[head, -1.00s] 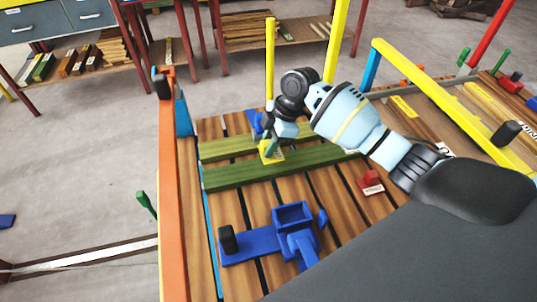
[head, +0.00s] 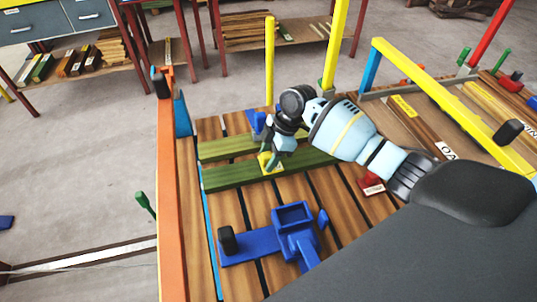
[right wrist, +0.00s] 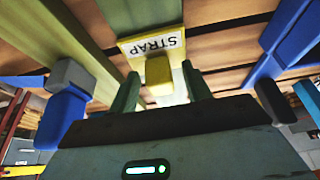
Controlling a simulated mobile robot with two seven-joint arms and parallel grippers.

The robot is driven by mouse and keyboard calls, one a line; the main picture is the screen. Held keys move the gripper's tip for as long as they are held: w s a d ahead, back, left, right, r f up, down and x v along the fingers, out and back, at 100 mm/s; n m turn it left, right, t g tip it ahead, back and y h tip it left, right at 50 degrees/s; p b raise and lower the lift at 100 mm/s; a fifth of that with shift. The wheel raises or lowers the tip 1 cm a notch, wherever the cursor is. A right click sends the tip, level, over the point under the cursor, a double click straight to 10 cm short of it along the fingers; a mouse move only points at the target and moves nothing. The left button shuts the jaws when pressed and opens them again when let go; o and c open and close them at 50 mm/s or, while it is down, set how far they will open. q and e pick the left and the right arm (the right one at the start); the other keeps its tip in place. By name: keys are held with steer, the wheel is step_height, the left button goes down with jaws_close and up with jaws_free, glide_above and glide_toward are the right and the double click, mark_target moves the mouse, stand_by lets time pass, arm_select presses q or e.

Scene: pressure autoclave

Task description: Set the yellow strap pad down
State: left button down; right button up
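The yellow strap pad (head: 270,163) sits at the near green beam (head: 235,175) on the slatted wooden deck. My right gripper (head: 276,155) is low over the pad. Its two fingers (right wrist: 160,92) stand on either side of the grip, with a visible gap at each side, so it looks open. The pad's underside is hidden. My left gripper is not in view.
A second green beam (head: 225,147) lies behind. A blue bracket (head: 293,216) and a red block (head: 371,184) are on the deck nearby. Yellow posts (head: 269,65) stand behind, and an orange rail (head: 169,200) borders the left side.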

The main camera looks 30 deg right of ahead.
steer(key=p+v, duration=0.1)
steer(key=v, duration=1.1)
steer(key=shift+r, duration=0.2)
